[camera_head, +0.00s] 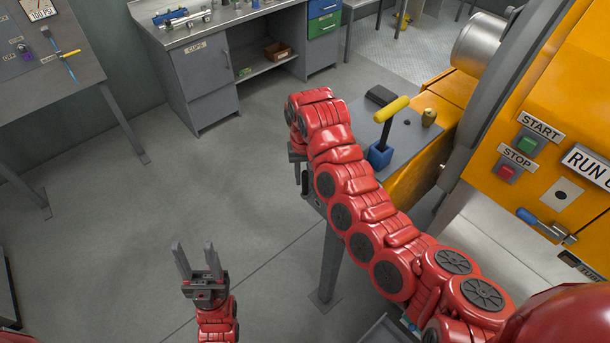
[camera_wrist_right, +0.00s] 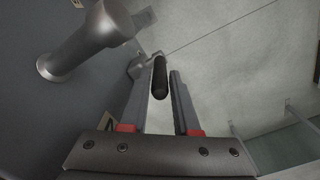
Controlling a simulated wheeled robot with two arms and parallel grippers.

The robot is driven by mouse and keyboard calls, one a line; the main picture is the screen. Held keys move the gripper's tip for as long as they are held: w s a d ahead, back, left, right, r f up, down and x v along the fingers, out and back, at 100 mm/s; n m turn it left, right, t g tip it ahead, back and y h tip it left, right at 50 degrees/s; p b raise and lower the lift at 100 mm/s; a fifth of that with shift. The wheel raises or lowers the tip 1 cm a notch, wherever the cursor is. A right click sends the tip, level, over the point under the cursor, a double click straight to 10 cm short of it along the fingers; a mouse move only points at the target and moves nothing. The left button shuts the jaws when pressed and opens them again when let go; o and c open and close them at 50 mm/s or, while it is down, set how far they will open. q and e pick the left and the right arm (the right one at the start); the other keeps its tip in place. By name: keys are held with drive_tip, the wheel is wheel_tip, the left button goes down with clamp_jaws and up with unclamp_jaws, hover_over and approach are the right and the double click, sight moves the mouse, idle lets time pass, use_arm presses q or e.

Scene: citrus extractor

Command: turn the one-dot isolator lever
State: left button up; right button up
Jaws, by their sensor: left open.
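In the right wrist view a lever with a black grip (camera_wrist_right: 160,78) stands out from a grey panel on a grey metal pivot. The fingers of my right gripper (camera_wrist_right: 164,70) lie on either side of the grip, with a small gap on the right side. No dot marks are readable, so I cannot tell whether it is the one-dot lever. In the head view my right gripper (camera_head: 297,158) is at the near side of the grey-topped stand, largely hidden by my arm. My left gripper (camera_head: 194,247) is open and empty above the floor.
A grey cylindrical fitting (camera_wrist_right: 80,45) sticks out left of the lever. The grey stand top (camera_head: 405,140) carries a yellow-handled lever (camera_head: 392,108) in a blue base. An orange machine (camera_head: 535,110) stands on the right.

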clamp_jaws()
idle(1.1)
